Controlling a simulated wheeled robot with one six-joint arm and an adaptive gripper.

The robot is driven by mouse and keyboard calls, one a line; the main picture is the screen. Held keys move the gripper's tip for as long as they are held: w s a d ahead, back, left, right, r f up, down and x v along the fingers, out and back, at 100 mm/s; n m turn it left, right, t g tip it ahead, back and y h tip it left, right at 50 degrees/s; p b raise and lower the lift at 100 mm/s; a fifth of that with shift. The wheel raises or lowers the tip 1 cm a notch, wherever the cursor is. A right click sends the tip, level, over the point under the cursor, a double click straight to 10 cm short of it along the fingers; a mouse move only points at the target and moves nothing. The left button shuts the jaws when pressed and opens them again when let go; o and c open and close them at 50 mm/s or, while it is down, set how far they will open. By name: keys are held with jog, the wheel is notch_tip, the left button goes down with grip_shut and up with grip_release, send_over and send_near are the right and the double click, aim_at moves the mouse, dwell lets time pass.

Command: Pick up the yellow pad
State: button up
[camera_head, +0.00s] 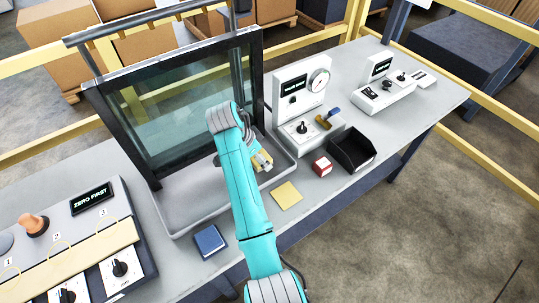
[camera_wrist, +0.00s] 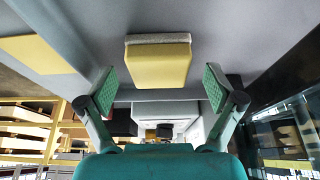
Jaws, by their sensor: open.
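The yellow pad (camera_wrist: 158,65) is a thick yellow block with a grey, rough-looking layer along one side. In the wrist view it is centred ahead of my gripper (camera_wrist: 159,86), whose green-padded fingers are spread wide to either side with clear gaps. Nothing is held. In the head view the pad (camera_head: 257,167) shows only partly beside my arm's end, in the grey tray (camera_head: 186,226) below the glass pane; my arm hides the rest.
A flat yellow square (camera_head: 287,195) and a blue pad (camera_head: 210,241) lie on the bench outside the tray. A red box (camera_head: 322,166), a black bin (camera_head: 352,150) and a gauge panel (camera_head: 300,85) are to the right.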

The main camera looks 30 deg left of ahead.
jog(key=c, duration=1.3)
jog(key=shift+o, duration=0.2)
jog(key=shift+r, duration=0.15)
